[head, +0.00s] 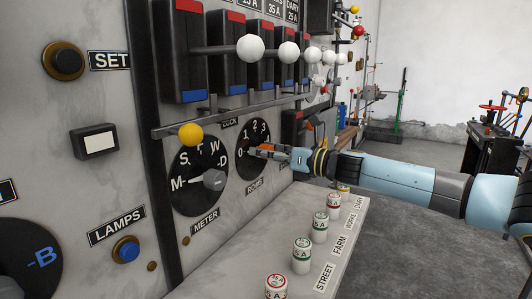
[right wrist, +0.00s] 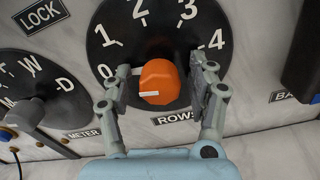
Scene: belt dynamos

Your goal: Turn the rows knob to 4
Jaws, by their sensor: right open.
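The rows dial (head: 254,133) is a black disc with white numbers on the grey panel, marked ROWS below. In the right wrist view the dial (right wrist: 153,45) shows 0 to 4 around an orange knob (right wrist: 160,82). A short pale piece beside the knob lies toward 0, and a white mark shows on the knob's lower left. My right gripper (head: 262,151) reaches the dial from the right. In the right wrist view its open fingers (right wrist: 158,88) stand either side of the knob, with a visible gap at the right; contact on the left is unclear. My left gripper is out of view.
The meter dial (head: 197,190) is close on the left, with a grey knob. A rail and levers with white balls (head: 250,48) stick out above. Several labelled fuses (head: 302,256) stand on the ledge (head: 350,225) below.

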